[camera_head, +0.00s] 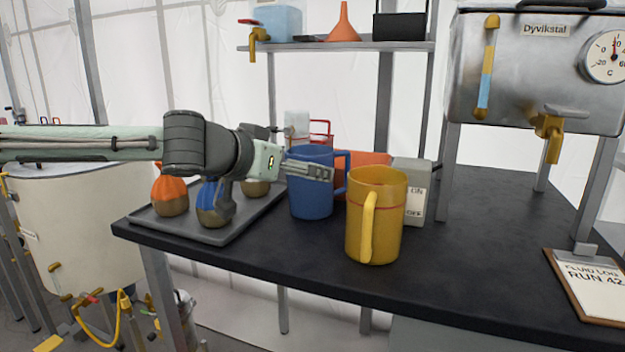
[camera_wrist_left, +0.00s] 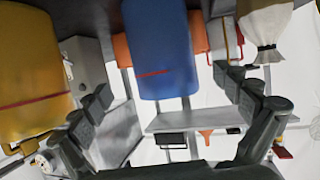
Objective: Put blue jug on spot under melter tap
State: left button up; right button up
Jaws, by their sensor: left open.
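The blue jug (camera_head: 309,196) stands upright on the dark worktop, its handle to the right. My left gripper (camera_head: 304,166) is level with its upper part, and one finger crosses in front of it. In the left wrist view the jug (camera_wrist_left: 160,50) appears between the spread, open fingers (camera_wrist_left: 168,95); I cannot tell whether they touch it. The steel melter (camera_head: 535,75) stands on legs at the right, with its brass tap (camera_head: 549,132) over the worktop. No marked spot can be made out under the tap. My right gripper is not in view.
A yellow jug (camera_head: 382,215) stands close right of the blue jug, near the front edge. A switch box (camera_head: 410,190) and an orange object (camera_head: 373,159) are behind. A grey tray (camera_head: 215,237) with tied sacks lies left. A clipboard (camera_head: 590,287) lies right. The worktop between is clear.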

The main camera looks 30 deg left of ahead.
pick_arm(q)
jog(key=shift+p+x, duration=0.5)
jog(key=shift+x, duration=0.7)
jog(key=shift+w+a+f, duration=0.25)
jog(key=shift+w+a, duration=0.05)
jog(key=shift+w, duration=0.35)
jog(key=shift+w+a+f, duration=0.15)
jog(key=shift+w+f, duration=0.05)
jog(key=shift+w, duration=0.05)
jog(key=shift+w+f, duration=0.15)
jog(key=shift+w, duration=0.6)
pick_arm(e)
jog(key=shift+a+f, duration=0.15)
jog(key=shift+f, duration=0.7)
